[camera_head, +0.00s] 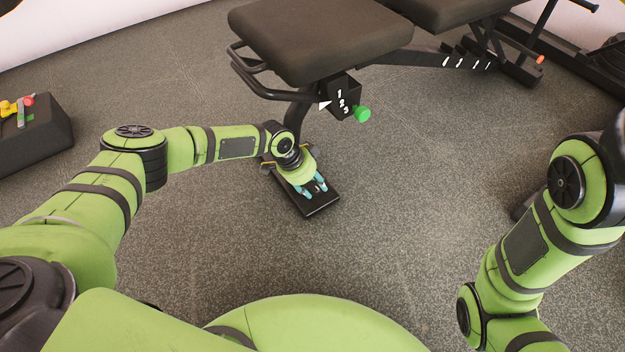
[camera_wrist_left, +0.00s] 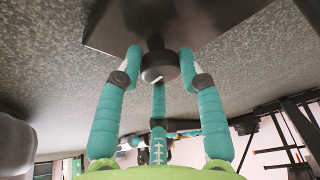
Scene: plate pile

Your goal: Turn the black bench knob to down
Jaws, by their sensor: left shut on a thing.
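The black bench knob (camera_wrist_left: 160,65) shows in the left wrist view. It is round, with a short pale mark on its face, and sticks out from a flat dark plate (camera_wrist_left: 205,20). Teal fingers of my left gripper (camera_wrist_left: 165,75) close around it, one on each side and one beneath. In the head view my left gripper (camera_head: 312,187) is low, at the black foot plate (camera_head: 322,208) under the front of the bench (camera_head: 315,40); the knob is hidden there. My right arm shows at the right, but its gripper is out of view.
A green knob (camera_head: 362,114) sticks out beside a numbered plate (camera_head: 341,100) under the bench seat, above and right of my left gripper. A dark box (camera_head: 35,135) with coloured items stands at the far left. Floor in the middle is clear.

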